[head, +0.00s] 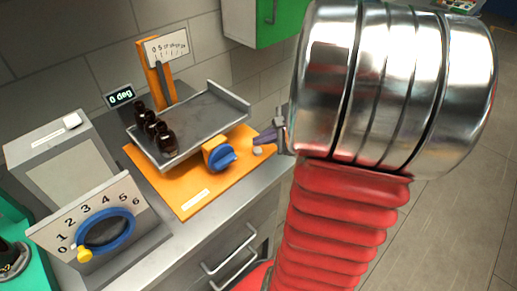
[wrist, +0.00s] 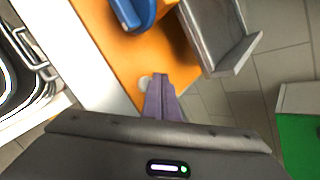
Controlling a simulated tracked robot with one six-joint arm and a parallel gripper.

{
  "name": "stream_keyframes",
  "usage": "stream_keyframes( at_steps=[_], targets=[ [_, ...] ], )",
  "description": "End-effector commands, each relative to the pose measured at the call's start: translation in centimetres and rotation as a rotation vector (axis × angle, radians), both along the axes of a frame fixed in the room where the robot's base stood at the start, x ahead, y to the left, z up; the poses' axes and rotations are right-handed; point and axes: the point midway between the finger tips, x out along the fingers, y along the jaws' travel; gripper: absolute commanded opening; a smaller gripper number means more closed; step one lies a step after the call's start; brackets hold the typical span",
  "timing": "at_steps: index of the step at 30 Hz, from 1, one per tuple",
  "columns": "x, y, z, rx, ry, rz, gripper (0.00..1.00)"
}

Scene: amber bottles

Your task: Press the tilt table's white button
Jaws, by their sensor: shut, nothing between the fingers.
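The tilt table has an orange base (head: 190,200) with a grey metal tray (head: 205,118) above it. Its small white button (head: 258,150) sits at the right end of the orange base, and it also shows in the wrist view (wrist: 145,82). My gripper (head: 262,138) is shut and empty, its purple fingertips (wrist: 161,78) just beside the button. I cannot tell whether they touch it. A blue knob (head: 222,158) is on the base left of the button. The display (head: 120,96) reads 0 deg.
Several dark amber bottles (head: 165,138) stand at the tray's left end. A box with a numbered blue dial (head: 105,230) is at the left. A green cabinet (head: 275,22) hangs behind. Drawer handles (head: 230,250) stick out below the counter.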

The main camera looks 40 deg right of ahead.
Motion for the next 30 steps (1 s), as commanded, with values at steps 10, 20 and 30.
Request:
stream_keyframes(
  at_steps=[10, 20, 30],
  targets=[
    [0.0, 0.0, 2.4, -0.003, -0.001, 0.0, 0.0],
    [0.0, 0.0, 4.6, -0.002, -0.001, 0.0, 0.0],
    [0.0, 0.0, 4.8, 0.0, 0.0, 0.0, 0.0]
  ],
)
